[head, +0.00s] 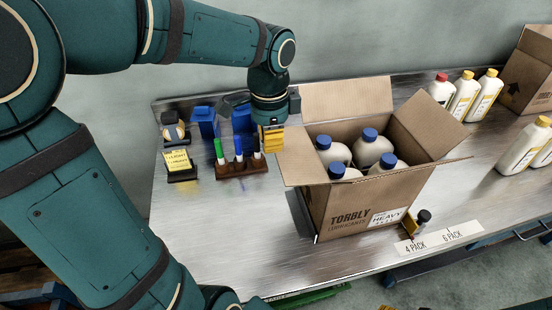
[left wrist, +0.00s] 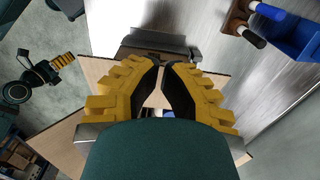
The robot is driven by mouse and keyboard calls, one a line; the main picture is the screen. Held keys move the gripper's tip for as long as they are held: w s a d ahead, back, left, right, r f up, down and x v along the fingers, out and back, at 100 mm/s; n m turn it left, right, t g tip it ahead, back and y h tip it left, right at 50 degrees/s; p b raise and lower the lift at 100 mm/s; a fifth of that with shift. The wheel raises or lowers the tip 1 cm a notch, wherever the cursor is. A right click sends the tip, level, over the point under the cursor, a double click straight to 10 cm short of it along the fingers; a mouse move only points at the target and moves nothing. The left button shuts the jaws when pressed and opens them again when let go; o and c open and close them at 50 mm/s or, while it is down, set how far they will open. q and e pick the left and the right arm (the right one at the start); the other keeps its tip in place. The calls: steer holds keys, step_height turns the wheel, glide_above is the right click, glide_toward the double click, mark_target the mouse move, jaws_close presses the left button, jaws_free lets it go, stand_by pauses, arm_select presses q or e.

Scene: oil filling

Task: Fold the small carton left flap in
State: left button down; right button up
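The small carton (head: 340,208) stands open on the metal bench, with several blue-capped white bottles (head: 372,147) inside. Its left flap (head: 298,165) leans outward to the left. The back flap (head: 345,98) stands up, and the right flap (head: 428,115) spreads outward. My left gripper (head: 271,139) is at the far outer part of the left flap, pointing down; contact is unclear. In the left wrist view its yellow fingers (left wrist: 162,68) come together at the tips with nothing clearly held. Brown cardboard (left wrist: 105,75) shows behind them.
A marker rack (head: 240,168), blue bins (head: 205,122) and a yellow note block (head: 178,162) stand left of the carton. Bottles (head: 465,95) and another carton (head: 530,75) stand right. The front left bench is clear.

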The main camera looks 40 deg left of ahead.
arm_select(q)
steer(key=w+d+p, duration=0.3)
steer(key=w+d, duration=0.8)
steer(key=w, duration=0.2)
steer(key=shift+w+p, duration=0.3)
steer(key=shift+w, duration=0.05)
arm_select(e)
step_height(320, 180, up, 4)
steer(key=shift+f, duration=0.15)
arm_select(q)
steer(key=shift+f, duration=0.1)
arm_select(e)
steer(key=shift+f, duration=0.1)
arm_select(q)
steer(key=shift+f+b, duration=1.8)
steer(key=shift+f, duration=1.15)
arm_select(e)
steer(key=shift+f, duration=1.7)
arm_select(q)
steer(key=shift+r, duration=0.1)
step_height(320, 180, up, 11)
steer(key=p, duration=0.9)
arm_select(e)
step_height(320, 180, up, 9)
steer(key=w, duration=0.2)
steer(key=shift+d+r+t, duration=0.2)
steer(key=shift+d+t, duration=0.1)
steer(key=shift+w, duration=0.1)
